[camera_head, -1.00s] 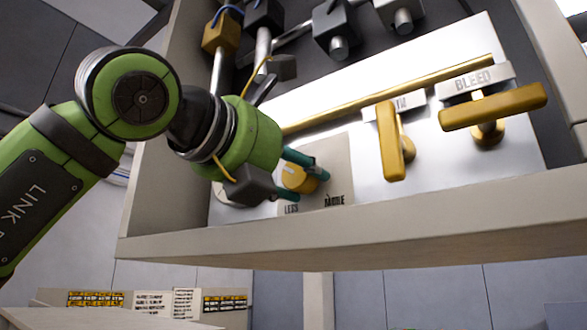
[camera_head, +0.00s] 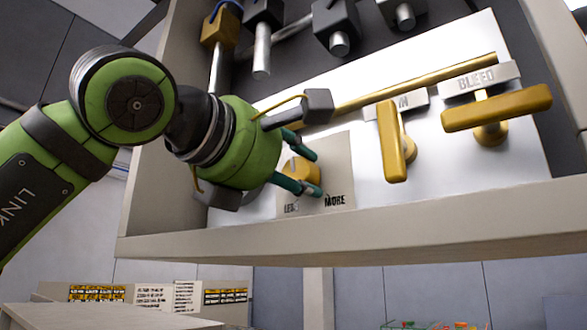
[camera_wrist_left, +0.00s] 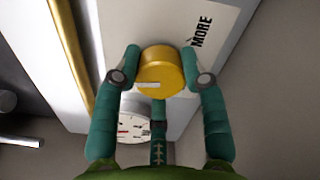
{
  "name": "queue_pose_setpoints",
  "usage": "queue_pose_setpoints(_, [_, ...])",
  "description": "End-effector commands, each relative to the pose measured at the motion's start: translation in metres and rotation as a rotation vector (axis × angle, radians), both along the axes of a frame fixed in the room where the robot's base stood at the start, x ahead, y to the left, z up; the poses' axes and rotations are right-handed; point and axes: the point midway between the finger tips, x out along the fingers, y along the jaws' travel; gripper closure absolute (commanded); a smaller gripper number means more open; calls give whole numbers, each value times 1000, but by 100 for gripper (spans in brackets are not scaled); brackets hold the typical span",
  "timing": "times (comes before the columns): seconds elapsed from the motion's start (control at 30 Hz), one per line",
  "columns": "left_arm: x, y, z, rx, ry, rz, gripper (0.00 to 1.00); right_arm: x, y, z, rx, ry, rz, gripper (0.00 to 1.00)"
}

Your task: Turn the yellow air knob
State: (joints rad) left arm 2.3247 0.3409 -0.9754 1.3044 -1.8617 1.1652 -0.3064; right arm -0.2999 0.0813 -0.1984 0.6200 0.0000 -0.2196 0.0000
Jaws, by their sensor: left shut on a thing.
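The yellow air knob (camera_head: 298,169) sits on a beige plate (camera_head: 337,165) marked LESS and MORE in the head view. My left gripper (camera_head: 314,172) has its teal fingers on either side of the knob, shut on it. In the left wrist view the knob (camera_wrist_left: 160,71) lies between the two fingertips, with a pale mark on its face. MORE is printed beside it. My right gripper is not in view.
Yellow lever handles (camera_head: 496,107) (camera_head: 394,141) stand out from the panel to the right, under a BLEED label and a second, partly hidden label. A yellow pipe (camera_head: 420,88) runs above the knob. A beige ledge (camera_head: 400,220) lies below. A white gauge (camera_wrist_left: 135,121) shows in the wrist view.

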Motion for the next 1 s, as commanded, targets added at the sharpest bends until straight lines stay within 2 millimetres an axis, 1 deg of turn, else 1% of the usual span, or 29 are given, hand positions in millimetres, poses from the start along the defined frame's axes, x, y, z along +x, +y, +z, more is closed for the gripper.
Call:
queue_pose_setpoints(0.3, [1,1,1,64,-49,4,90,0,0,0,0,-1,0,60])
queue_pose_setpoints(0.73, [1,1,1,68,-53,4,90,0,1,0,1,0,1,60])
queue_pose_setpoints(0.77, [1,1,1,67,-53,4,50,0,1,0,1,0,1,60])
queue_pose_setpoints(0.8, [1,1,1,67,-53,4,34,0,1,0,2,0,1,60])
queue_pose_setpoints(1.0, [1,1,1,68,-51,3,34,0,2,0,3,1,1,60])
